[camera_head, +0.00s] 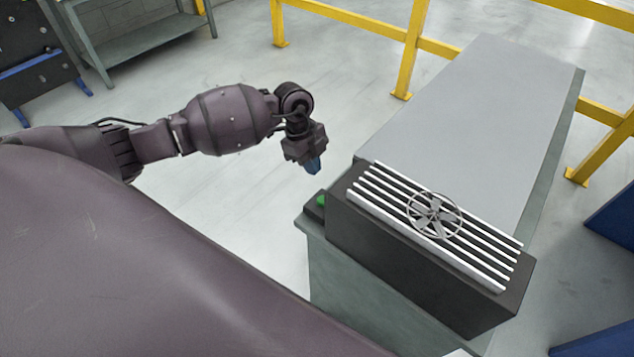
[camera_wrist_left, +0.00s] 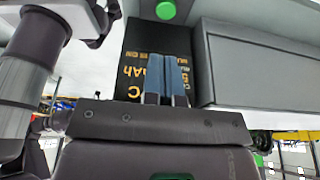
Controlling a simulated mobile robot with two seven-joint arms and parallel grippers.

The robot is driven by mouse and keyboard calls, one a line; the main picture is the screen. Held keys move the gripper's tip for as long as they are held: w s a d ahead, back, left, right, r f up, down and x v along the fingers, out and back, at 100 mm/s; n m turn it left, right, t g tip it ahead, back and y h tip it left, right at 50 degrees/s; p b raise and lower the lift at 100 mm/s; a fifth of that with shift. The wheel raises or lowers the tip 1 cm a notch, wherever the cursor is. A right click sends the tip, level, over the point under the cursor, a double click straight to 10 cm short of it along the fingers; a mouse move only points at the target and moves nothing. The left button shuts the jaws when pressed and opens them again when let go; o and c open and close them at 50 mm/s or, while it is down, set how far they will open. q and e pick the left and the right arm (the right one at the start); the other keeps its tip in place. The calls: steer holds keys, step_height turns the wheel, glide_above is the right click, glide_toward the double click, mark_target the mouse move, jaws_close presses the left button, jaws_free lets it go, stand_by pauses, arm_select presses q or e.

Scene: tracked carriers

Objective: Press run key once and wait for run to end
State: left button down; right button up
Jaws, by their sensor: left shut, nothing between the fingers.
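A green round key (camera_head: 321,201) sits at the left end of the bench, beside a dark box (camera_head: 420,270). The key also shows in the left wrist view (camera_wrist_left: 166,10), at the top edge and partly cut off. My left gripper (camera_head: 314,167), with blue fingertips, is above and slightly left of the key in the head view, apart from it. In the left wrist view its fingers (camera_wrist_left: 167,75) are shut together with nothing between them. The dark box has white slats and a grey fan wheel (camera_head: 434,215) on top. My right gripper is not in view.
A grey bench top (camera_head: 480,100) stretches behind the dark box. Yellow railings (camera_head: 411,50) stand behind and right. A grey shelf table (camera_head: 140,40) is at the upper left. In the left wrist view, a black panel with orange lettering (camera_wrist_left: 135,72) lies behind the fingers.

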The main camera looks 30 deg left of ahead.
arm_select(q)
steer(key=shift+v, duration=1.7)
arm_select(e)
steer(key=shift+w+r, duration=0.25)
arm_select(q)
steer(key=shift+d, duration=0.15)
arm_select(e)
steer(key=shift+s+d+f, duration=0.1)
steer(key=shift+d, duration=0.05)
